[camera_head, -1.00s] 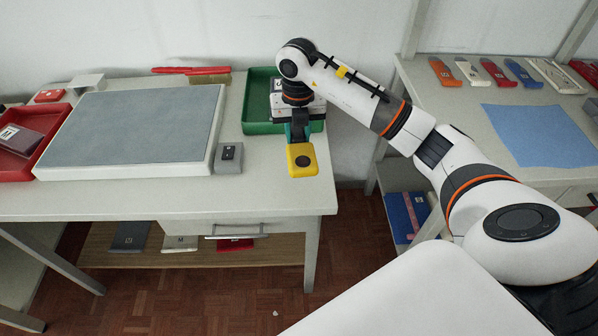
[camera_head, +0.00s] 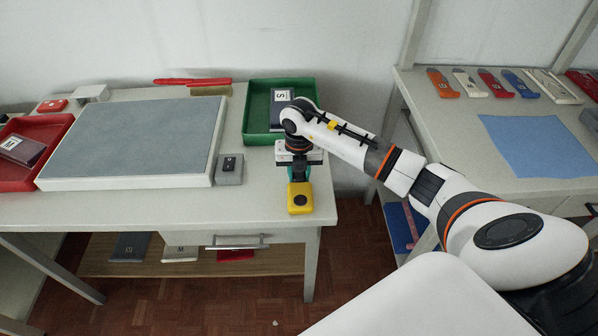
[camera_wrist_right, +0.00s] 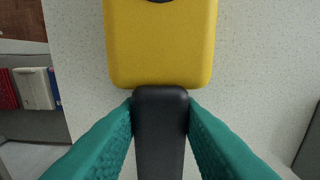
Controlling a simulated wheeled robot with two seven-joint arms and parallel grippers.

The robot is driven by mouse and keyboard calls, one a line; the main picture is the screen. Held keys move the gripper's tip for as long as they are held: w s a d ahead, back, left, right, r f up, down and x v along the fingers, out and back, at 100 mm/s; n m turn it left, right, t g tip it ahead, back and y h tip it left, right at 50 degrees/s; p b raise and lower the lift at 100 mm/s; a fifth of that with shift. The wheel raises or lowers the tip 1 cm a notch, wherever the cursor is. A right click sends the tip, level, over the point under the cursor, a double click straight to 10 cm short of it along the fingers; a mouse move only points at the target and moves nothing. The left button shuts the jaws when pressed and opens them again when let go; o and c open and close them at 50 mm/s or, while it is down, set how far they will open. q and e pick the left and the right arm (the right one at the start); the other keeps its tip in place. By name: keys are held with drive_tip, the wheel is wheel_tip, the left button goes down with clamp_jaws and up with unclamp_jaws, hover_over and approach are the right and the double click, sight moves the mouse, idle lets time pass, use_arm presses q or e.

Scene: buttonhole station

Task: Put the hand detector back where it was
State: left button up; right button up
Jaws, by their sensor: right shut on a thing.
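The hand detector (camera_head: 300,198) has a yellow head with a dark round spot and a black handle. My right gripper (camera_head: 300,170) is shut on its handle, near the front right corner of the table. In the right wrist view the teal fingers (camera_wrist_right: 160,125) pinch the black handle (camera_wrist_right: 160,150) from both sides, with the yellow head (camera_wrist_right: 160,45) beyond them. I cannot tell whether the detector touches the tabletop. My left gripper is not in view.
A green tray (camera_head: 248,128) with a dark labelled packet stands behind my right gripper. A grey block (camera_head: 229,172) with a black top piece sits left of the detector, beside the large grey pad (camera_head: 135,140). A red tray (camera_head: 62,125) is at far left. The front table strip (camera_head: 170,208) is clear.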

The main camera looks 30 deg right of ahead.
sight(299, 174)
drive_tip(key=shift+f, duration=0.15)
drive_tip(key=o, duration=1.1)
drive_tip(key=shift+r, duration=0.6)
wheel_tip(299, 174, up, 11)
drive_tip(key=b, duration=0.1)
drive_tip(key=shift+s, duration=0.2)
drive_tip(key=shift+a, duration=0.15)
